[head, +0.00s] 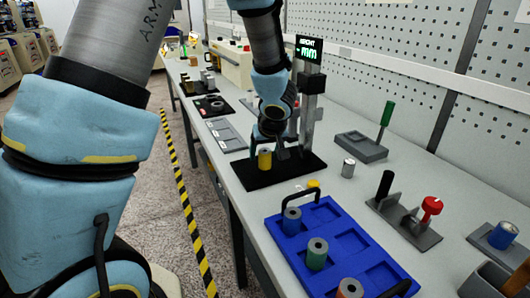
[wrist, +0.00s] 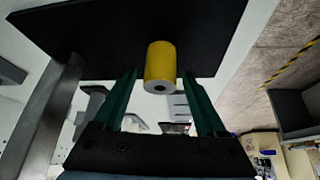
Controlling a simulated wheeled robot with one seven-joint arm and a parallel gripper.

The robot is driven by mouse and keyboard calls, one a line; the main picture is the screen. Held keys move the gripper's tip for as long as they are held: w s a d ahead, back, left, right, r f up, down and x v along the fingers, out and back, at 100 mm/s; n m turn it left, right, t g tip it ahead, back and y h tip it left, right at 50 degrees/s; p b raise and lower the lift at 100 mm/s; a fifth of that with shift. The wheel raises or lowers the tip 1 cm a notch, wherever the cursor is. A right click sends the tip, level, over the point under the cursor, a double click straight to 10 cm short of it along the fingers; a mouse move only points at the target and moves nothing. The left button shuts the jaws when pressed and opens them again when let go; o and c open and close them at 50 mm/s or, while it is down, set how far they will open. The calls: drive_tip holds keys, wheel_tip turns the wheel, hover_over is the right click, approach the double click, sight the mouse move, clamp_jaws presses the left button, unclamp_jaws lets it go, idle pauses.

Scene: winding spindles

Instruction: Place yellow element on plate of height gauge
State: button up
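The yellow element (head: 264,158), a small cylinder with a grey end, stands upright on the black plate (head: 258,180) of the height gauge (head: 309,85), near the plate's left side. In the wrist view the yellow element (wrist: 160,62) appears upside down against the black plate (wrist: 100,35), with the hole in its end facing me. My gripper (wrist: 160,75) is open. Its two green fingers lie on either side of the element, with a visible gap to each.
A blue tray (head: 272,228) with several grey-topped cylinders stands in front of the plate. A small yellow piece (head: 313,184) shows behind its handle. The gauge column rises close to my gripper.

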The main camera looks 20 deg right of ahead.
drive_tip(key=shift+r, duration=0.35)
drive_tip(key=p+v, duration=0.4)
drive_tip(key=v, duration=0.7)
drive_tip(key=shift+s+r, duration=0.2)
drive_tip(key=shift+r, duration=0.1)
drive_tip(key=shift+a, duration=0.1)
